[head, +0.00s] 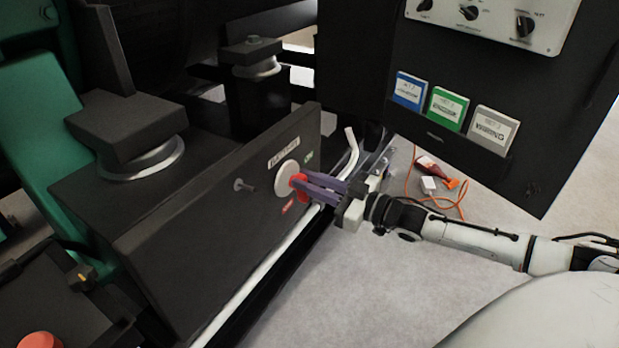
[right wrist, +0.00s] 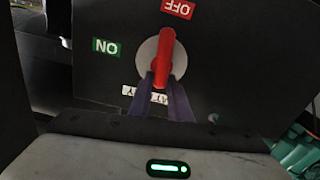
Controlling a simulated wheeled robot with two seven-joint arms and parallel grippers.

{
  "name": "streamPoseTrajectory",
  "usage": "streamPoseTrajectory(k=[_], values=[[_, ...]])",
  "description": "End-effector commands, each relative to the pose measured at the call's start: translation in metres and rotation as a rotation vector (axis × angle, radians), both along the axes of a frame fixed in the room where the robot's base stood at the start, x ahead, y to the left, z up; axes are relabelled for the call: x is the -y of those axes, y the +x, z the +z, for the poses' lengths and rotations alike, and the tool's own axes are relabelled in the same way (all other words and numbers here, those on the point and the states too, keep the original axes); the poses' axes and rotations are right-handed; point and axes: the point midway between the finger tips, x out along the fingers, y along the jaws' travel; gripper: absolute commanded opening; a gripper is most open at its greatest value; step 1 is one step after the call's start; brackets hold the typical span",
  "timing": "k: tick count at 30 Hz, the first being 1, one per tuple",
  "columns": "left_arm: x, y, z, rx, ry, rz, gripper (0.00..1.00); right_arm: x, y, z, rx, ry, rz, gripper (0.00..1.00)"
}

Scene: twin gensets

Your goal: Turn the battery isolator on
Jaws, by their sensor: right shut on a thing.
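The battery isolator is a red handle (head: 299,181) on a pale round disc (head: 285,177), set in a dark panel. In the right wrist view the red handle (right wrist: 163,60) stands nearly upright, its upper end towards the red OFF label (right wrist: 178,8). The green ON label (right wrist: 106,47) is left of the disc there. My right gripper (head: 310,188), with purple fingers, is shut on the red handle. In the right wrist view its fingers (right wrist: 162,82) sit either side of the handle's lower end. My left gripper is not in view.
The dark isolator panel (head: 215,200) has a small stud left of the disc. A white pipe (head: 262,268) runs along its foot. A control cabinet (head: 555,120) with several coloured cards stands at the right. An orange cord (head: 408,172) and a red tool lie on the floor behind my right arm.

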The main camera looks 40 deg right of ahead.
Motion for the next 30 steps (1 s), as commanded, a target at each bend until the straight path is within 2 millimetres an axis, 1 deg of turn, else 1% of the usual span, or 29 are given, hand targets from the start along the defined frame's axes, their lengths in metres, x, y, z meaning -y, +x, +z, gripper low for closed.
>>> streamPoseTrajectory(k=[1, 3, 11, 18, 30], values=[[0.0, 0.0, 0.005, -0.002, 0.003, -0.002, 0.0, -0.001, -0.001, 0.003, 0.014, -0.03, 0.0, 0.0], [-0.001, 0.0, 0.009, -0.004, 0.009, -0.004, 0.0, -0.002, -0.001, 0.003, 0.035, -0.082, 0.0, 0.0], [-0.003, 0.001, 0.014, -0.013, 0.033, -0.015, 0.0, -0.006, -0.003, 0.001, 0.127, -0.308, 0.0, 0.0], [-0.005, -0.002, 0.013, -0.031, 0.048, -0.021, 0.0, -0.01, -0.004, -0.003, 0.216, -0.519, 0.001, 0.0], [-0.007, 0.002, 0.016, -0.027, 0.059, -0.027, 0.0, -0.015, -0.006, -0.01, 0.361, -0.87, 0.0, 0.0]])
